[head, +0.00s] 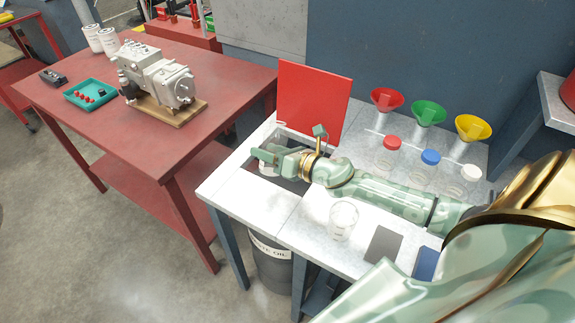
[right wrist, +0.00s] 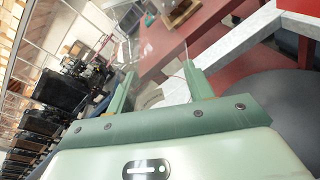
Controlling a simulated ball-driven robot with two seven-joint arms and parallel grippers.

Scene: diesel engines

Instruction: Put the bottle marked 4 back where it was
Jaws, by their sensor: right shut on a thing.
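My right gripper (head: 266,160) reaches over the left part of the grey bench and is shut on a clear, see-through vessel (head: 267,170). In the right wrist view the two green fingers (right wrist: 160,85) stand apart on either side of clear material. No number can be read on it. Three capped bottles stand at the back of the bench: red-capped (head: 391,150), blue-capped (head: 428,165) and white-capped (head: 463,180). An open clear container (head: 342,220) stands near the front edge. I cannot tell which one bears a 4. My left gripper is not in view.
Red (head: 386,98), green (head: 428,113) and yellow (head: 472,129) funnels stand behind the bottles. A red panel (head: 312,98) rises behind a dark opening in the bench. A waste oil bin (head: 270,268) stands below. A red table (head: 215,70) holds a pump (head: 160,78) and teal tray (head: 82,102).

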